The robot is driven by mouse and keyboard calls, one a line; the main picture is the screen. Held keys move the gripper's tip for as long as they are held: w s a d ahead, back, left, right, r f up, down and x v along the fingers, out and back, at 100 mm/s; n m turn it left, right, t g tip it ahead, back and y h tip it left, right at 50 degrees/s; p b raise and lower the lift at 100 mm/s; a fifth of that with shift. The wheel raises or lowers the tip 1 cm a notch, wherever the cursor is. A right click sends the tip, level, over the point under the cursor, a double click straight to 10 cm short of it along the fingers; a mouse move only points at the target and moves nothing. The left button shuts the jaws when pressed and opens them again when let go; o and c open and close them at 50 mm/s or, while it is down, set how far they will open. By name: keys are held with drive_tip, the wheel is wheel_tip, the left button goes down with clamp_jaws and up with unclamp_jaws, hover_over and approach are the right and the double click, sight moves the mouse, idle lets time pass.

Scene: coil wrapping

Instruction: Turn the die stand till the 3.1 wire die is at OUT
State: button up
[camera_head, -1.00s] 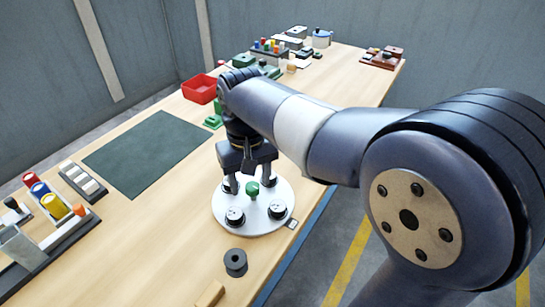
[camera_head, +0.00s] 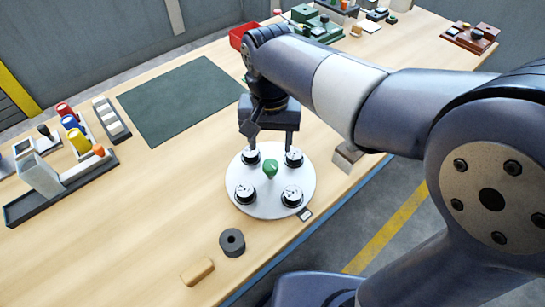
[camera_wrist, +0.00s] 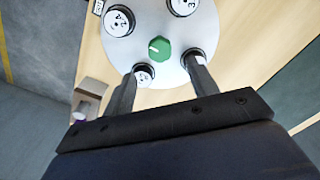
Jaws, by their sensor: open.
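The die stand (camera_head: 268,208) is a round white disc on the table with a green knob (camera_head: 271,169) at its centre. Several black dies with white labelled tops stand around the knob, such as the near-left die (camera_head: 245,193) and near-right die (camera_head: 291,195). In the wrist view one label (camera_wrist: 119,20) seems to start with 2 and another (camera_wrist: 184,5) with 3; I cannot read them fully. My gripper (camera_head: 270,146) is open and empty over the disc's far side, its fingers (camera_wrist: 161,70) beside the two far dies, partly hiding them. Contact cannot be told.
A small tag (camera_head: 305,214) lies by the disc's near-right edge; its text is unreadable. A green mat (camera_head: 180,100) is behind left. A metal-looking block (camera_head: 347,157) stands right, near the table edge.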

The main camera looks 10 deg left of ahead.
sight(270, 164)
wheel_tip(270, 164, down, 7)
drive_tip(key=shift+f, duration=0.15)
drive_tip(key=shift+c, duration=0.4)
clamp_jaws()
idle(0.3)
